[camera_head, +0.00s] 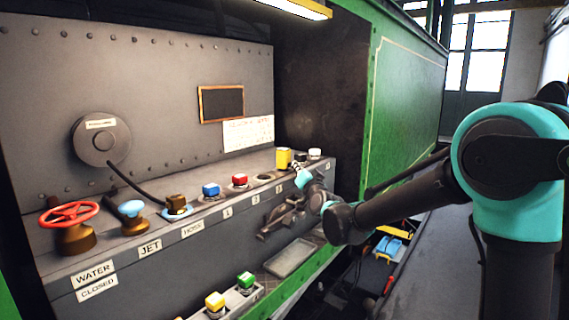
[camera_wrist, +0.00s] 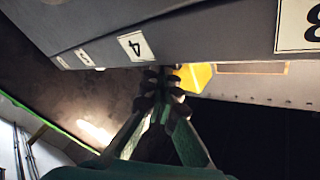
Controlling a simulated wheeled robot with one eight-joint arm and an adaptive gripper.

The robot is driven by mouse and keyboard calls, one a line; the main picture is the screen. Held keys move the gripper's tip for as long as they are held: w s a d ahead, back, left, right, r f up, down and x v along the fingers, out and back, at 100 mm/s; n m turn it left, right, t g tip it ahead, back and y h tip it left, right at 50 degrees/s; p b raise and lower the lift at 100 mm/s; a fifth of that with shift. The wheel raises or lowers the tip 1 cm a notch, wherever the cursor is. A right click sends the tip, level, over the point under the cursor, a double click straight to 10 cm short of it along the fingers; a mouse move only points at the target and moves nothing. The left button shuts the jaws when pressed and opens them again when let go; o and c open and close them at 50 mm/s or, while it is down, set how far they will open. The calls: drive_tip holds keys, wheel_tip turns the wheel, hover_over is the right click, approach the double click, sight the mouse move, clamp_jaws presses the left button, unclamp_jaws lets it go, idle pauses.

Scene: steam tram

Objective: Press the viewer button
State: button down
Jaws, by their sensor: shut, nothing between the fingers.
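I cannot tell any button labelled as the viewer button. A grey ledge (camera_head: 150,222) carries a blue block (camera_head: 211,190), a red block (camera_head: 239,180), a taller yellow block (camera_head: 283,157) and a white-topped piece (camera_head: 315,153). My gripper (camera_head: 297,169) is shut and empty, close beside the yellow block, on its right. In the wrist view, its fingertips (camera_wrist: 164,78) are together beside the yellow block (camera_wrist: 197,76), near the upside-down label 4 (camera_wrist: 135,45). I cannot tell whether they touch anything. My arm hides part of the ledge's right end.
A red valve wheel (camera_head: 70,214), a blue-handled valve (camera_head: 132,209) and a hose fitting (camera_head: 177,206) stand at the ledge's left. A green wall (camera_head: 405,100) stands at the right.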

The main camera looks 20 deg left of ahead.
drive_tip(key=shift+a, duration=0.2)
drive_tip(key=shift+d, duration=0.15)
drive_tip(key=shift+s+d, duration=0.1)
drive_tip(key=shift+d, duration=0.65)
drive_tip(key=d, duration=0.6)
drive_tip(key=shift+s, duration=0.45)
